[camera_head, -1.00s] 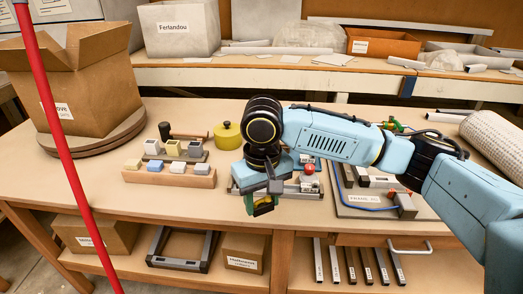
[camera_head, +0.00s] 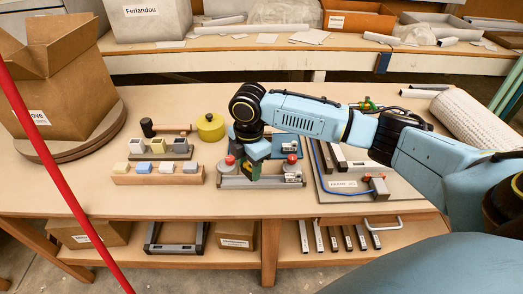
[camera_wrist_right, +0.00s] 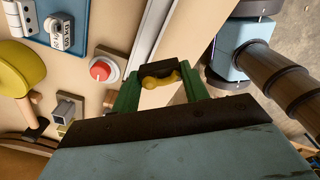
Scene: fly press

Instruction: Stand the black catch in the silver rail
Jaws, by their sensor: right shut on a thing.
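My right gripper (camera_head: 250,176) is shut on a small black piece, which I take to be the black catch (camera_wrist_right: 158,70). In the right wrist view the piece sits between the green fingers, with a curved yellow part against it. The silver rail (camera_head: 262,183) is a long bar lying left to right on the bench, with red knobs behind it. It also shows in the wrist view as a pale grey strip (camera_wrist_right: 152,35). In the head view my gripper is over the rail's middle; the height of the gap is unclear, and the arm hides part behind. My left gripper is not in view.
A wooden block (camera_head: 158,179) with several coloured pieces lies left of the rail. A grey board (camera_head: 385,190) with a blue cable lies to the right. Bare bench lies in front.

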